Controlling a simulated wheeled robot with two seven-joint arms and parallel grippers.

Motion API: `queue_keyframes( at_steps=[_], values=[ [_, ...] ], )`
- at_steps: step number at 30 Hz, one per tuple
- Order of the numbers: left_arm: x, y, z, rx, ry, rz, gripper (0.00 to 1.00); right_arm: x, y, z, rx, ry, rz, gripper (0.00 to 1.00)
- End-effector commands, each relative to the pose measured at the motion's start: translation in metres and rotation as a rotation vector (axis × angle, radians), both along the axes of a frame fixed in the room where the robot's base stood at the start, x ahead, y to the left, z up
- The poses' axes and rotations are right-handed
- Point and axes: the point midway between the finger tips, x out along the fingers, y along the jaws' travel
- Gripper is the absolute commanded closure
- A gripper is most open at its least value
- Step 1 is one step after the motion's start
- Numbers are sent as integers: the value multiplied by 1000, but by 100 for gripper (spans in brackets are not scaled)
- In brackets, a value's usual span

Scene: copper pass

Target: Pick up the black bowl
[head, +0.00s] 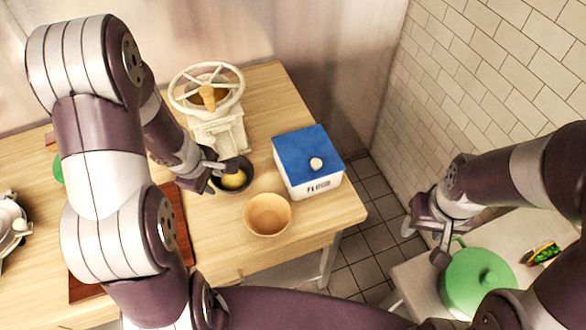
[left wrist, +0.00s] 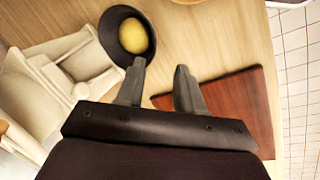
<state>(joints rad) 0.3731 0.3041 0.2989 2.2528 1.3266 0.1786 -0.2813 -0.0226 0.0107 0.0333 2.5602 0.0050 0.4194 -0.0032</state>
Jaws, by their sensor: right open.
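The black bowl (head: 246,168) stands on the wooden table with a round yellow thing (head: 234,180) in it. My left gripper (head: 217,176) is at the bowl's left side. In the left wrist view the bowl (left wrist: 112,22) is at the upper left, and my left gripper (left wrist: 162,72) is open, its fingers apart. One fingertip overlaps the bowl's near rim; I cannot tell whether it touches. The other finger is outside the bowl, over the table. My right gripper (head: 424,243) is open beside a green lidded pot, away from the bowl.
A tan bowl (head: 268,215) stands close in front of the black bowl. A blue-lidded white box (head: 308,160) is to the right. A cream machine with a wheel (head: 217,130) stands behind. A red-brown board (head: 180,225) lies left. The green pot (head: 477,283) is on the right-hand counter.

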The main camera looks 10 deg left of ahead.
Motion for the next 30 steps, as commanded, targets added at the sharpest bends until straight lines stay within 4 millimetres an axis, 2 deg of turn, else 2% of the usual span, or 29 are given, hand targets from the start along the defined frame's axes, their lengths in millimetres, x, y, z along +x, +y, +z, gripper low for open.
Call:
queue_keyframes(
  at_steps=[3,10,16,22,25,30],
  values=[
    [5,6,-6,16,-12,35,63,0,0,-6,0,0,0,48],
    [20,3,-58,22,-11,20,63,0,1,-37,0,0,1,48],
    [28,2,-77,21,-11,17,63,0,1,-43,0,0,0,48],
    [45,-1,-111,22,-11,18,63,0,1,-52,0,0,0,48],
    [48,-1,-119,22,-11,19,63,0,1,-54,0,0,0,48],
    [48,-1,-118,23,-12,18,63,0,1,-53,0,0,0,48]
  ],
)
